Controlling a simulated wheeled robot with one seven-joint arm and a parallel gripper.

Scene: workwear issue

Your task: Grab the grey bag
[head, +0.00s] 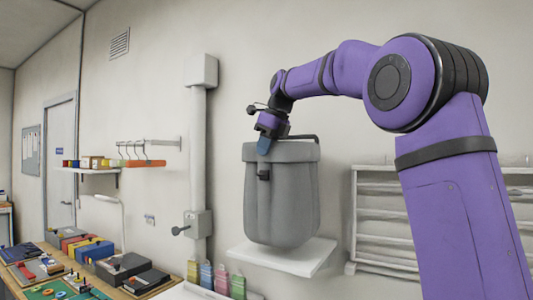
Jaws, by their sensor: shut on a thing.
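The grey bag (281,200) is a tall, rounded bag with a dark buckle on its front and a dark handle at its top right. It is upright at a small white wall shelf (284,257); I cannot tell whether its base touches the shelf. My gripper (264,146) comes down from above at the top left rim of the bag and is shut on it. The fingertips partly overlap the rim, and the exact grip is hard to see.
A grey pipe with a switch box (197,223) runs up the wall left of the bag. A slatted white rack (385,220) is at the right, behind my arm. A bench (52,252) with several boxes stands lower left.

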